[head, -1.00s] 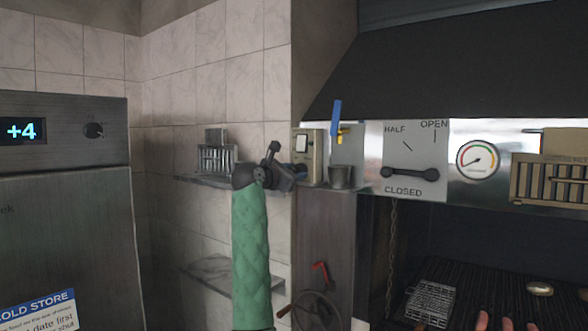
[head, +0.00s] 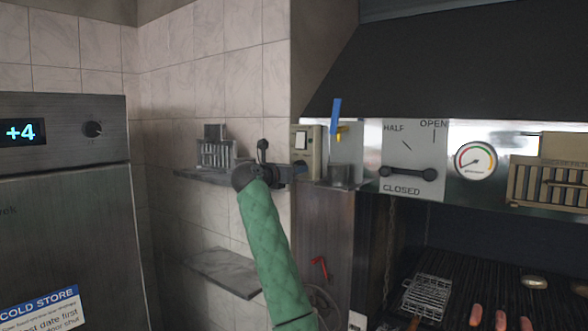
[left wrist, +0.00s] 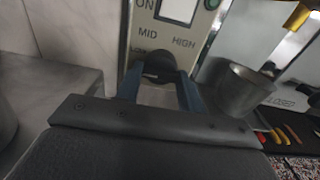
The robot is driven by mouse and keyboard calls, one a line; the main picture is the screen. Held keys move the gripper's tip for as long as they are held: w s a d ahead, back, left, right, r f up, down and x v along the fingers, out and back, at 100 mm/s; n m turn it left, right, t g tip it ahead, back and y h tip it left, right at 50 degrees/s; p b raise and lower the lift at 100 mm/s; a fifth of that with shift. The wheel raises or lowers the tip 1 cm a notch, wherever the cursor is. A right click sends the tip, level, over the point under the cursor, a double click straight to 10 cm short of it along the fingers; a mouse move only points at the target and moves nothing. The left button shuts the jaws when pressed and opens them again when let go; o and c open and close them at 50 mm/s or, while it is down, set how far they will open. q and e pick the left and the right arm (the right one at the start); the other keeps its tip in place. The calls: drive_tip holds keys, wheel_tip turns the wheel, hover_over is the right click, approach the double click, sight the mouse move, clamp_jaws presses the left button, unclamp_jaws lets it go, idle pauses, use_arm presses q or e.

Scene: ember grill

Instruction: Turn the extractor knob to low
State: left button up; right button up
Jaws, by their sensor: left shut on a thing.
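The extractor control panel (head: 307,140) is a small beige box on the wall left of the hood, with a pale rocker switch at its top. In the left wrist view the panel (left wrist: 143,28) shows the words ON, LOW, MID and HIGH. The dark round extractor knob (left wrist: 160,62) sits below MID, between LOW and HIGH. My left gripper (left wrist: 158,80) is shut on the knob, a blue finger on each side. In the head view the left gripper (head: 297,171) meets the panel's lower part and hides the knob. I cannot tell where the knob points.
A metal cup (head: 341,176) stands close right of the panel, with a blue-handled tool (head: 336,116) above it. The damper plate (head: 411,160) and a round gauge (head: 475,160) are further right. A wall shelf (head: 205,177) with a wire rack lies left of my gripper.

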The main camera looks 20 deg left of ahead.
drive_tip(key=shift+a, duration=0.1)
use_arm(q)
drive_tip(key=o, duration=1)
use_arm(e)
drive_tip(key=shift+f, duration=0.1)
use_arm(q)
drive_tip(key=b+v, duration=0.4)
drive_tip(key=v, duration=0.3)
drive_tip(key=shift+s, duration=0.3)
use_arm(e)
drive_tip(key=w+a, duration=0.1)
drive_tip(key=w, duration=0.7)
drive_tip(key=shift+a+f+t, duration=0.15)
drive_tip(key=shift+f+t, duration=0.15)
drive_tip(key=shift+f, duration=0.15)
use_arm(q)
drive_tip(key=shift+a, duration=0.1)
use_arm(e)
drive_tip(key=shift+w, duration=0.1)
